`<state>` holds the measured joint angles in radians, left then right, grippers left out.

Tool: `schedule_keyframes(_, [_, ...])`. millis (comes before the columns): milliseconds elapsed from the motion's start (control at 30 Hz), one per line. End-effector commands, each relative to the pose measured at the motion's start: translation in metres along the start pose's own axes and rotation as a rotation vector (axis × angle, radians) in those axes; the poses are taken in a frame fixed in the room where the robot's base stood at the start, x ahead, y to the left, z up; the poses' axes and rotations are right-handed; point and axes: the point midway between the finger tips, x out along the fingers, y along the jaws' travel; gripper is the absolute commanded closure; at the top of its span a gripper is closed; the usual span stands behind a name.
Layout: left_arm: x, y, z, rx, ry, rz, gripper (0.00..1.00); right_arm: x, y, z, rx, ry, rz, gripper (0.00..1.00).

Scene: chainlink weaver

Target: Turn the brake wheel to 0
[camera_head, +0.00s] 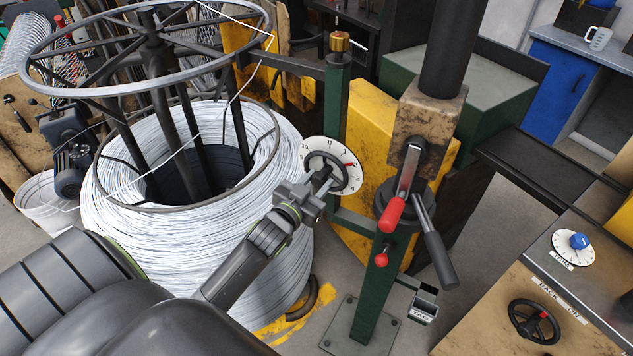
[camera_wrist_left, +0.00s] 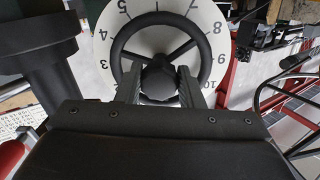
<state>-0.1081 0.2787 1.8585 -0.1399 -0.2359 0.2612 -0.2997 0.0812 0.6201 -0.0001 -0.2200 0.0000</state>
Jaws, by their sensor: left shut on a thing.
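The brake wheel (camera_head: 346,181) is a small black handwheel in front of a white numbered dial (camera_head: 311,155) on a green post. A red mark shows at the dial's upper right, to the right of the 0; I cannot read its exact number. My left gripper (camera_head: 320,184) reaches in from the left and is shut on the wheel's hub. In the left wrist view, the two fingers (camera_wrist_left: 160,88) flank the round black hub, with the wheel's spokes and rim (camera_wrist_left: 158,19) beyond. The lower part of the wheel is hidden by the gripper. My right gripper is not in view.
A large coil of white wire (camera_head: 105,235) stands left of the post, under a grey ring frame (camera_head: 60,92). Right of the dial, a red-handled lever (camera_head: 392,213) and a dark lever (camera_head: 437,258) hang close by. A bench (camera_head: 480,320) with another handwheel (camera_head: 534,321) is at lower right.

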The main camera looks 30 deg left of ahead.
Motion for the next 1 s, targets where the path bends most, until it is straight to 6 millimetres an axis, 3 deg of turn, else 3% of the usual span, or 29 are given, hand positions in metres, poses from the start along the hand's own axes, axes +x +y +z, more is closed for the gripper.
schedule_keyframes(600, [-0.0009,0.0010,0.0048,-0.582,0.013,0.019,0.89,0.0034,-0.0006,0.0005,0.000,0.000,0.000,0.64])
schedule_keyframes(1000, [-0.0009,0.0014,0.0048,-0.858,0.025,0.028,0.89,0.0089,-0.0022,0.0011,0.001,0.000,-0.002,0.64])
